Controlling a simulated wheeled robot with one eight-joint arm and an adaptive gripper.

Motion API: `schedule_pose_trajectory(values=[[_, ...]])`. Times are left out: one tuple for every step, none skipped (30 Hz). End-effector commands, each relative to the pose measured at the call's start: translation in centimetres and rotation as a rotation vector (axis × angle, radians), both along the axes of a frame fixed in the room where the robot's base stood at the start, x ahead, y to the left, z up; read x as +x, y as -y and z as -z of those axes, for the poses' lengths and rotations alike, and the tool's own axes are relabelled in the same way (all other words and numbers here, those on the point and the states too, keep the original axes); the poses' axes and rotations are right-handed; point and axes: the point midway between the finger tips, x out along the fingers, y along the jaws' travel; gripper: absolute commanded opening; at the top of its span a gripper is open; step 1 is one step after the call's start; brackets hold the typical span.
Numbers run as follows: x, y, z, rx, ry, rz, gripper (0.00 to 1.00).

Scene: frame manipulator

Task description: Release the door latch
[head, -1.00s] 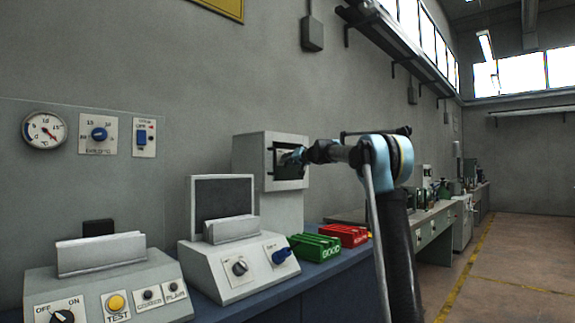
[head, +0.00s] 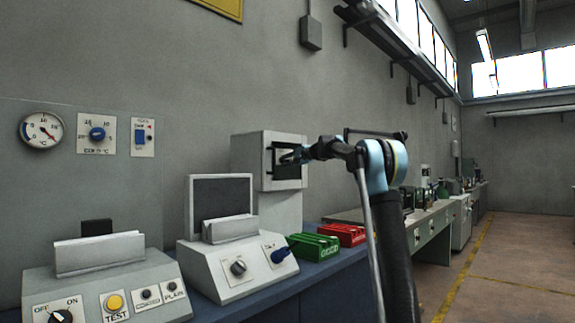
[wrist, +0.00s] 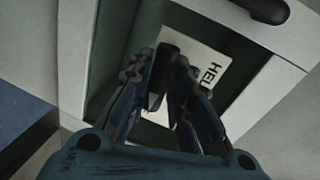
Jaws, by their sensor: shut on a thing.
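The light grey box (head: 250,157) stands on the bench in the head view, with a dark framed recess in its front. My gripper (head: 288,157) reaches into this recess from the right. In the wrist view my gripper (wrist: 163,75) has its two fingers on either side of a dark latch piece (wrist: 168,52) and is shut on it. A white label with partly hidden letters, "HEL" (wrist: 208,72), lies behind the latch. The fingers hide part of the latch and the label.
A black handle (wrist: 264,8) sits on the pale frame at the top of the wrist view. Green (head: 314,246) and red (head: 343,235) trays stand on the bench below my arm. A console with a grey screen (head: 220,197) stands left of them.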

Motion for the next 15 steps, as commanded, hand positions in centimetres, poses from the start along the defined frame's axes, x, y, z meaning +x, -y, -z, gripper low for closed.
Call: schedule_pose_trajectory(values=[[0.31,0.33,0.35,0.010,-0.018,0.006,0.00],[0.30,0.33,0.36,0.020,-0.031,0.006,0.00],[0.29,0.31,0.39,0.032,-0.046,0.005,0.00],[0.28,0.30,0.40,0.041,-0.057,0.005,0.00],[0.26,0.28,0.42,0.048,-0.067,0.005,0.00],[0.24,0.26,0.43,0.057,-0.079,0.003,0.00],[0.23,0.24,0.45,0.063,-0.087,0.003,0.00],[0.22,0.22,0.46,0.069,-0.094,0.003,0.00],[0.22,0.21,0.47,0.075,-0.101,0.003,0.00],[0.21,0.19,0.49,0.079,-0.107,0.003,0.00],[0.21,0.18,0.49,0.083,-0.112,0.003,0.00],[0.20,0.16,0.51,0.087,-0.117,0.003,0.00],[0.20,0.15,0.51,0.089,-0.119,0.002,0.00],[0.20,0.14,0.52,0.091,-0.122,0.002,0.00],[0.19,0.13,0.52,0.092,-0.124,0.003,0.00]])
